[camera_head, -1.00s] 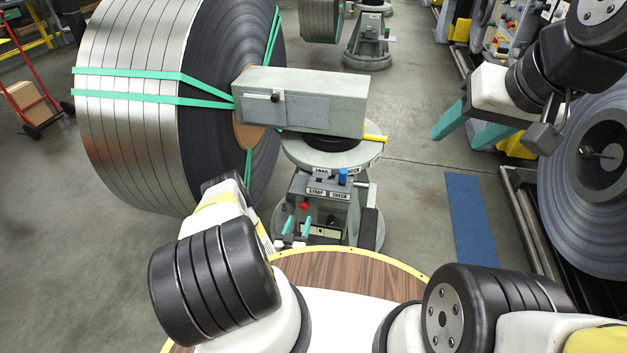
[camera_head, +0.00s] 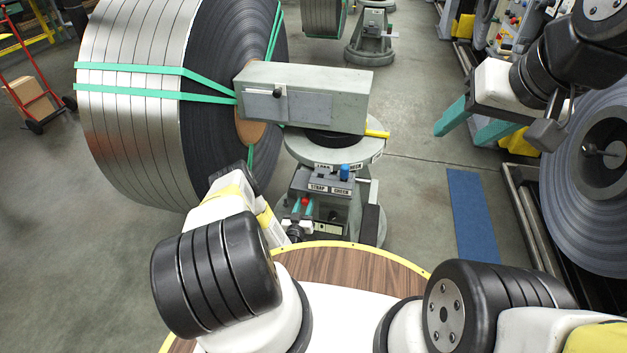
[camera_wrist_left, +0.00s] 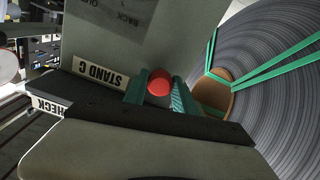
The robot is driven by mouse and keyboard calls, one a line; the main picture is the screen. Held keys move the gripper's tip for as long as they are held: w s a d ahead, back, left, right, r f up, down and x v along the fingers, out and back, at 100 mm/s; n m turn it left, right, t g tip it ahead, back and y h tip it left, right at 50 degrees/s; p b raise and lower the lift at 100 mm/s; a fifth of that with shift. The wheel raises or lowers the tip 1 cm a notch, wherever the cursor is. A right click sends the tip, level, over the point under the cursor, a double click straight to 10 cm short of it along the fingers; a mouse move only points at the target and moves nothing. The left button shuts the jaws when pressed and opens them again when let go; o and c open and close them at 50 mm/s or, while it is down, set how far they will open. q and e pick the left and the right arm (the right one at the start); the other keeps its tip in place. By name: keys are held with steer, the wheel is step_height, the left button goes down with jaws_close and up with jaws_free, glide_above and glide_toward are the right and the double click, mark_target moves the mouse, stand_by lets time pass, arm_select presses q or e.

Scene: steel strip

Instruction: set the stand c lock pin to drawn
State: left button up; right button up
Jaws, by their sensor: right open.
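The stand C lock pin appears to be the red knob (camera_head: 306,200) low on the grey coil stand (camera_head: 368,222). In the left wrist view the red knob (camera_wrist_left: 159,83) sits beside the upside-down "STAND C" label (camera_wrist_left: 100,74). My left gripper (camera_head: 304,208) has its teal fingers one on each side of the knob. In the left wrist view these fingers (camera_wrist_left: 160,92) look open, with a narrow gap at the right finger; contact on the left is unclear. The pin's shaft is hidden. My right gripper (camera_head: 476,124) is open and empty at upper right.
A large strapped steel coil (camera_head: 130,120) stands left of the stand. A dark coil (camera_head: 590,230) is at right.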

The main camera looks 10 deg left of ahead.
arm_select(q)
jaws_close()
stand_by(1.1)
